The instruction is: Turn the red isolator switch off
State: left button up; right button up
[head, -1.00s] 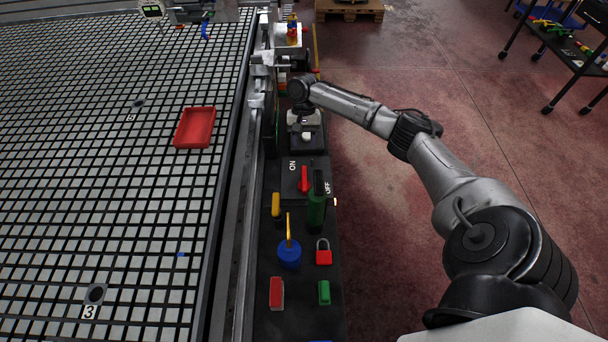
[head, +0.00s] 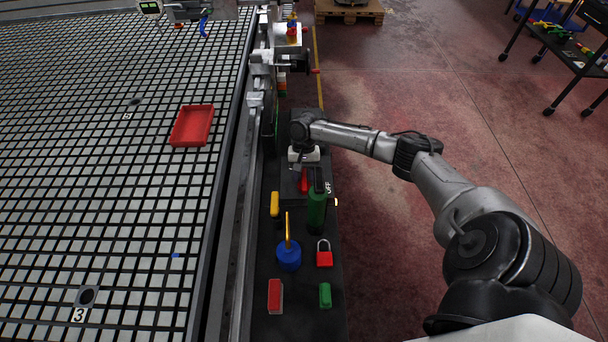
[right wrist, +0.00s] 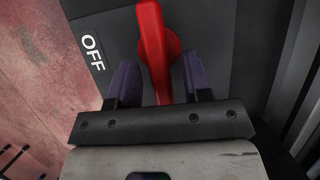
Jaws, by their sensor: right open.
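The red isolator switch (head: 303,180) is a red handle on a dark panel beside the grid table. In the right wrist view the red handle (right wrist: 155,45) runs from the top edge down between my fingers, with the white word OFF on the panel to its left. My right gripper (right wrist: 158,85) is open, with one dark finger on each side of the handle; I cannot tell whether either touches it. In the head view my right gripper (head: 304,160) is over the panel and hides its ON label. My left gripper is not in view.
A green bottle-like item (head: 316,208), a yellow item (head: 275,204), a blue round item (head: 288,256) and a red padlock (head: 324,254) sit close in front of the switch. A red tray (head: 192,126) lies on the grid table (head: 110,220).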

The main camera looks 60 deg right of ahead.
jog(key=shift+c, duration=0.2)
